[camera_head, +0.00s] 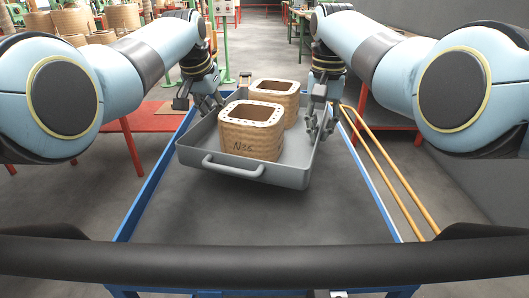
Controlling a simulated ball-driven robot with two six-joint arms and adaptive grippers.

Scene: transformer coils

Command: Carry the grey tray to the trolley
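The grey tray (275,175) is over the top of the blue-edged trolley (230,215), turned a little relative to its sides. I cannot tell whether it rests on the trolley or hangs just above it. Two tan coils stand upright in the tray, a front coil (250,140) marked in dark writing and a rear coil (290,98). My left gripper (208,104) is at the tray's left wall. My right gripper (319,130) is at the tray's right wall. Their fingers show at the walls, but whether they are closed on them is unclear.
Yellow rails (385,170) run along the trolley's right side. A black bar (270,262) crosses the foreground. A red table (140,116) stands at the left, with several coils (125,18) behind. The front of the trolley top is clear.

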